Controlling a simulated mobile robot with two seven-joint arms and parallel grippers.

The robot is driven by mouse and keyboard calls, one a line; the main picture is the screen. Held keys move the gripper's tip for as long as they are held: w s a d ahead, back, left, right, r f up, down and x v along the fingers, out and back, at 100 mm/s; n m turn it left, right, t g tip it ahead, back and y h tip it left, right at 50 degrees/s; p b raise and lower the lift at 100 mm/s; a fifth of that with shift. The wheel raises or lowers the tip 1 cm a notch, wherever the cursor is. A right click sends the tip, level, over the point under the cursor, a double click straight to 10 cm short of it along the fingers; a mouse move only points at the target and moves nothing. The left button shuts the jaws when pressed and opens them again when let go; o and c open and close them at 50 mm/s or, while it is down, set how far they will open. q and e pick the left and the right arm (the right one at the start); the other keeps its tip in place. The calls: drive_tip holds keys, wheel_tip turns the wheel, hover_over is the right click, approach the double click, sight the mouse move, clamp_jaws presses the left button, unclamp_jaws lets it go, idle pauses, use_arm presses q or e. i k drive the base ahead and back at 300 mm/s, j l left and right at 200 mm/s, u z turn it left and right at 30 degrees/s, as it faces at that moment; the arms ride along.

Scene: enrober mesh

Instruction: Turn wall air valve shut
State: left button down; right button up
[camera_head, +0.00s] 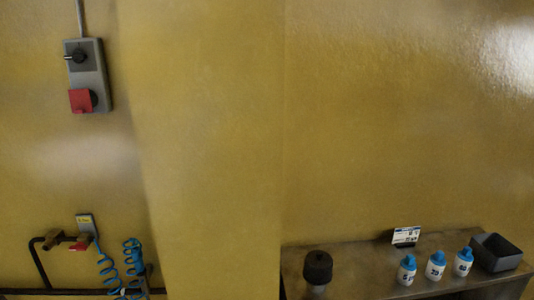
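The wall air valve (79,244) is low on the left of the head view, on the yellow wall. Neither of my grippers is in view.
A grey control box (88,75) with a black knob and red switch is high on the wall. At lower right, a brown shelf (355,267) holds a black-topped jar (317,268), three blue-capped bottles (436,266), a small card (406,236) and a black bin (496,253).

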sight(80, 246)
drive_tip(key=u, duration=1.2)
drive_tip(key=i+j+z, duration=0.1)
drive_tip(key=z, duration=0.35)
drive_tip(key=i+j+z, duration=0.15)
drive_tip(key=j, duration=0.2)
drive_tip(key=i+j+z, duration=0.15)
drive_tip(key=j, duration=0.2)
drive_tip(key=j+z, duration=0.15)
drive_tip(key=j, duration=0.2)
drive_tip(key=i+j, duration=0.15)
drive_tip(key=j, duration=0.4)
drive_tip(key=i+j+z, duration=0.15)
drive_tip(key=j, duration=0.95)
drive_tip(key=i+j+z, duration=0.1)
drive_tip(key=j, duration=0.45)
drive_tip(key=i, duration=0.05)
